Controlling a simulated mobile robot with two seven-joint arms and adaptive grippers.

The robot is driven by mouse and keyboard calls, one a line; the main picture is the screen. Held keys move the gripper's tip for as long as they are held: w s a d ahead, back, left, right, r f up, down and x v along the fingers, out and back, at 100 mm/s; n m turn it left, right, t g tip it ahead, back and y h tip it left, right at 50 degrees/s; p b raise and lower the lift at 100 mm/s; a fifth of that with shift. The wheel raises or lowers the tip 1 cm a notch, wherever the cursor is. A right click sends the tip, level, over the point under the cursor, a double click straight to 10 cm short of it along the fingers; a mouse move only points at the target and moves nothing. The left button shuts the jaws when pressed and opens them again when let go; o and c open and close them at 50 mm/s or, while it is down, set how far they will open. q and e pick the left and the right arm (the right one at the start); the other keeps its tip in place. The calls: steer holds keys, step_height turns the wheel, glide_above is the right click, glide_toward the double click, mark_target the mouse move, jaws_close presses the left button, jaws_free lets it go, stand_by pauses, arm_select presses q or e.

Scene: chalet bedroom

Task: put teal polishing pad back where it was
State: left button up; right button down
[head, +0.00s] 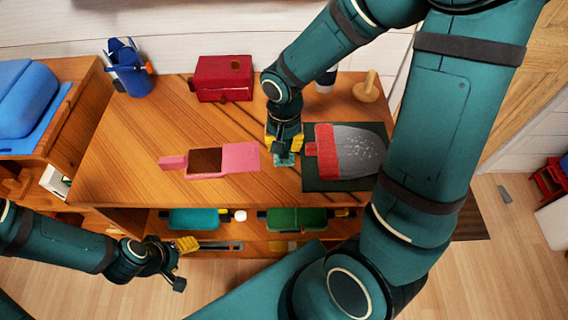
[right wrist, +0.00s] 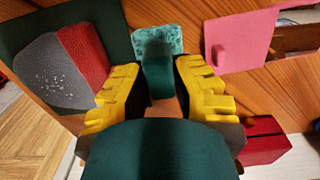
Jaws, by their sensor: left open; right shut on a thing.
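The teal polishing pad (head: 285,159) is at the middle of the wooden table, under my right gripper (head: 284,142). In the right wrist view the pad (right wrist: 160,38) shows a speckled teal face and a darker teal grip between the yellow fingers. My right gripper (right wrist: 158,95) is shut on it. I cannot tell whether the pad touches the tabletop. It is between the pink open box (head: 241,157) and the dark mat (head: 318,184). My left gripper (head: 182,262) is open and empty, low in front of the table's shelf.
A grey and red item (head: 350,152) lies on the mat. A red box (head: 223,78), a blue tool cup (head: 128,68) and a wooden peg (head: 367,88) stand toward the back. A teal tray (head: 193,219) and green tray (head: 297,219) are on the lower shelf. The table's left front is clear.

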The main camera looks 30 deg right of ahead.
step_height(320, 180, down, 7)
steer(key=shift+r+b, duration=0.2)
steer(key=shift+b, duration=0.65)
steer(key=shift+r, duration=0.1)
steer(key=c, duration=0.9)
jaws_free()
